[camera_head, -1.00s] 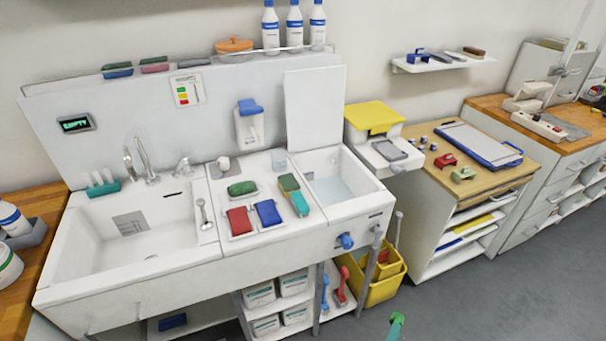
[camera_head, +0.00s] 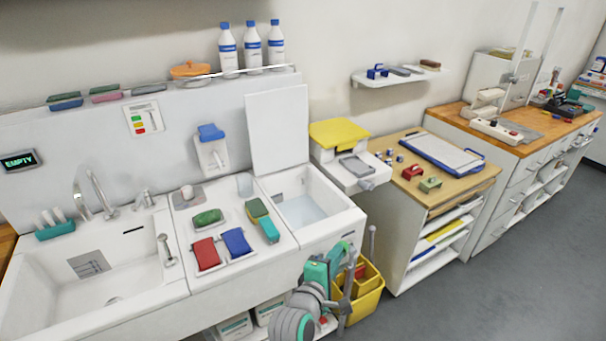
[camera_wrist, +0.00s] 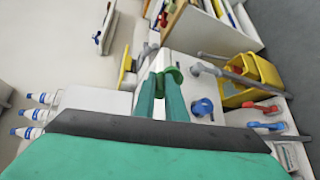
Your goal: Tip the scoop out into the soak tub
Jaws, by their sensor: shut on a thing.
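The soak tub (camera_head: 313,222) is the small white basin with pale water at the right end of the sink unit, its lid (camera_head: 277,130) standing up behind it. My gripper (camera_head: 335,262) is in front of the unit, at the tub's front right, not over its opening. In the wrist view my gripper's teal fingers (camera_wrist: 160,98) are shut on a small green piece (camera_wrist: 172,76), which I take for the scoop. Only a bit of it shows; its bowl and any contents cannot be made out. The wrist view does not clearly show the tub's inside.
Left of the tub lie a red pad (camera_head: 206,253), a blue pad (camera_head: 237,242) and a green-and-teal brush (camera_head: 262,220). A blue knob (camera_wrist: 203,107) sits on the unit's front. A yellow bucket (camera_head: 366,300) stands below on the floor. Open floor lies right.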

